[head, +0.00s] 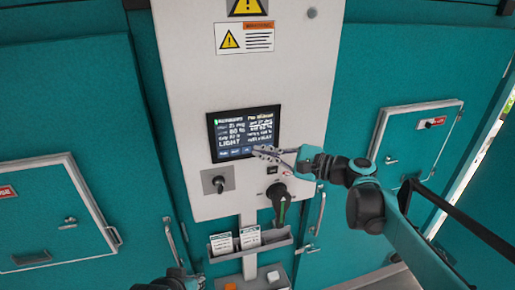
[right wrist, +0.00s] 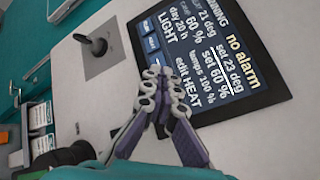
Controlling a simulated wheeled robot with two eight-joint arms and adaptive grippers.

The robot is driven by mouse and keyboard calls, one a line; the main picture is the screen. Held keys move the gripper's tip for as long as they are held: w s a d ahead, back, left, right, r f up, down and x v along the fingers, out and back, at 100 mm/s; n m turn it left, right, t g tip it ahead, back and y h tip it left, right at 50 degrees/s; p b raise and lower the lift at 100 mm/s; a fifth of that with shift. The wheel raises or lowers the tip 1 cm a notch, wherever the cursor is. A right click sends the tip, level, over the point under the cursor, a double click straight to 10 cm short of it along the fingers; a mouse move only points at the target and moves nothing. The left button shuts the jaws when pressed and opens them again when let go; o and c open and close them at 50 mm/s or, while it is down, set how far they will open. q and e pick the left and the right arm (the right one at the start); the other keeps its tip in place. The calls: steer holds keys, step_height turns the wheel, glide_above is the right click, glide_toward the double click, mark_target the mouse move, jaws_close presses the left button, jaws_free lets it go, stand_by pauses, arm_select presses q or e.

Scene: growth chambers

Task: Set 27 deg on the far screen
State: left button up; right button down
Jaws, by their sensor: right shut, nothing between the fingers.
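The dark screen (head: 225,133) sits on a pale panel between teal chambers. In the right wrist view the screen (right wrist: 232,62) appears turned sideways and reads "21 deg", "set 23 deg", "set 60 %", "no alarm" and "edit HEAT". A row of small blue buttons (right wrist: 150,42) runs along its lower edge. My right gripper (head: 257,152) is shut and empty, its tips at the screen's lower edge by the last button; it also shows in the right wrist view (right wrist: 160,76). I cannot tell whether the tips touch. Part of my left arm shows at the bottom edge; its fingers are unclear.
Below the screen are a black knob (head: 218,184) on a grey plate and a large dark rotary handle (head: 278,192). A holder (head: 262,249) with labelled cards hangs lower. Chamber doors with hatches (head: 60,215) flank the panel. The panel above the screen is clear up to the warning labels.

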steer(key=shift+s, duration=0.1)
steer(key=shift+s+d, duration=0.2)
steer(key=shift+s, duration=0.4)
arm_select(q)
steer(key=shift+r+p, duration=0.35)
arm_select(e)
steer(key=s, duration=0.1)
steer(key=s+d, duration=0.1)
steer(key=s, duration=0.2)
steer(key=shift+s+d, duration=0.25)
steer(key=shift+s, duration=0.1)
arm_select(q)
jaws_close()
stand_by(0.9)
